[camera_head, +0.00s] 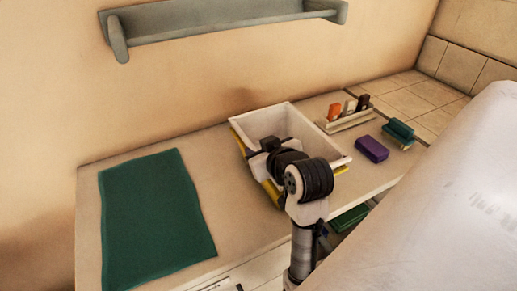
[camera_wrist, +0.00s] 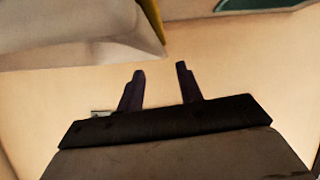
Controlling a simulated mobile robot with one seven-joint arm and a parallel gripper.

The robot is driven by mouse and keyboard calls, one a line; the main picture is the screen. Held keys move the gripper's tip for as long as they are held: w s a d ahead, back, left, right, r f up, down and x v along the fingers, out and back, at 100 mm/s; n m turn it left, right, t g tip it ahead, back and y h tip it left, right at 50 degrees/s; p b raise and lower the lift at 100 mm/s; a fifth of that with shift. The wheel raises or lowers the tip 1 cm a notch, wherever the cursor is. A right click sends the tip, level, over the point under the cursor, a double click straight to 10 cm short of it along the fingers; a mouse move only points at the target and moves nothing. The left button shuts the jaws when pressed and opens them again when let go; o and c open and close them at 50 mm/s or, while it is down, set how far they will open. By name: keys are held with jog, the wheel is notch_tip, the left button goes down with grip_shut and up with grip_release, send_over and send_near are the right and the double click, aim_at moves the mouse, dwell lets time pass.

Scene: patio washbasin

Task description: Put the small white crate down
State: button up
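A white open-topped crate (camera_head: 249,119) is at the middle of the counter in the head view, upright, with yellow showing along its lower left and front. I cannot tell whether the yellow belongs to it or to something underneath. My arm hides part of its front. My gripper (camera_head: 262,146) overlaps the crate in the head view. In the wrist view my gripper (camera_wrist: 160,72) has its two dark fingers apart with nothing between them. A pale body with a yellow edge, likely the crate (camera_wrist: 75,35), is at the upper left there, apart from the fingertips.
A green mat (camera_head: 150,215) covers the counter's left part. At right are a pale rack (camera_head: 345,122) with several upright items, a purple block (camera_head: 371,149) and a teal brush or block (camera_head: 398,133). A grey shelf (camera_head: 220,22) hangs on the wall above.

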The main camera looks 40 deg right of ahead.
jog(key=b+v, duration=0.1)
jog(key=v, duration=0.9)
jog(key=shift+s+b, duration=0.2)
jog(key=shift+b, duration=0.1)
